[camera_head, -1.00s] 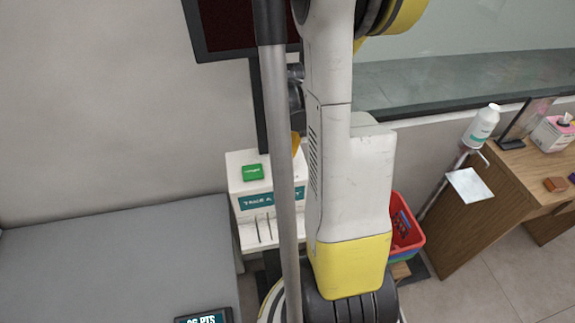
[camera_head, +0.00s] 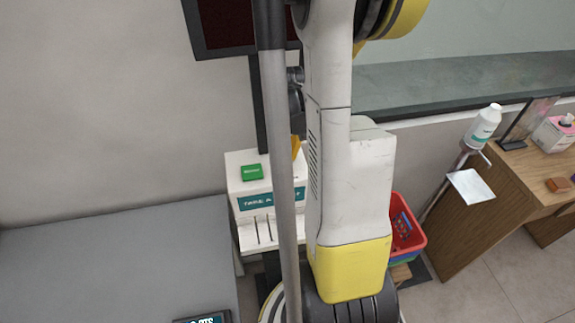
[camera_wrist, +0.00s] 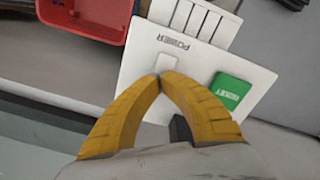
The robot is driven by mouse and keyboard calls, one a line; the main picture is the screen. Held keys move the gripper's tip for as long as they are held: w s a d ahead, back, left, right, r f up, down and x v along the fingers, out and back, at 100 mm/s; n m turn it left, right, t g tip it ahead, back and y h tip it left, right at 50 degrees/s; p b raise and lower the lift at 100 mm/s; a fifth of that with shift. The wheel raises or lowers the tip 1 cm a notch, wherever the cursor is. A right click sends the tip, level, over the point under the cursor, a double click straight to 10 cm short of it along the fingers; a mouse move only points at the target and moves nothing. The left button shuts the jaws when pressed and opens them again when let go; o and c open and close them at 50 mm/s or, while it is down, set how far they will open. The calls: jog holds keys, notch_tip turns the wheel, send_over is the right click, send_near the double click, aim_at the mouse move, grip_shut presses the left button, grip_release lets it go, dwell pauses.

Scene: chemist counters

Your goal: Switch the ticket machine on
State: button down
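The ticket machine (camera_head: 252,176) is a white box with a teal "TAKE A…" band, standing by the wall. A green button (camera_head: 252,172) sits on its top; it also shows in the wrist view (camera_wrist: 230,91). In the wrist view the white top (camera_wrist: 143,57) carries the word POWER beside a small pale switch (camera_wrist: 166,63). My gripper (camera_wrist: 160,79) has yellow fingers whose tips meet, with nothing seen between them. The tips are at the lower edge of the switch; I cannot tell whether they touch it. In the head view my arm hides the machine's right side.
A red basket (camera_head: 404,226) stands right of the machine and shows at upper left in the wrist view (camera_wrist: 84,22). A grey bench surface (camera_head: 110,265) lies to the left. A wooden desk (camera_head: 475,205) with a white bottle (camera_head: 485,125) stands at right. A dark screen (camera_head: 228,25) hangs above.

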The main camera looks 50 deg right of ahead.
jog(key=shift+f, duration=0.3)
jog(key=shift+r, duration=0.15)
jog(key=shift+r+p, duration=2.15)
jog(key=shift+r, duration=1.3)
jog(key=shift+w+a+f, duration=0.1)
jog(key=shift+a+f, duration=0.05)
jog(key=w+a+f+t+b, duration=0.1)
jog(key=a+b, duration=0.3)
jog(key=w+a+f+b, duration=0.1)
jog(key=a+b, duration=0.3)
jog(key=w+a+f+n+t+h+b, duration=0.1)
jog(key=a+b, duration=0.3)
jog(key=shift+w+a+t, duration=0.25)
jog(key=shift+w+t, duration=0.05)
jog(key=shift+w, duration=0.1)
jog(key=s+a+f+t+b, duration=0.1)
jog(key=a+f+t+b, duration=0.1)
jog(key=a+f+b, duration=0.2)
jog(key=s+a+f+n+t+y+b, duration=0.1)
jog(key=a+f+b, duration=0.3)
jog(key=a+b, duration=0.6)
jog(key=s+a+t, duration=0.1)
jog(key=a, duration=0.1)
jog(key=shift+a, duration=0.4)
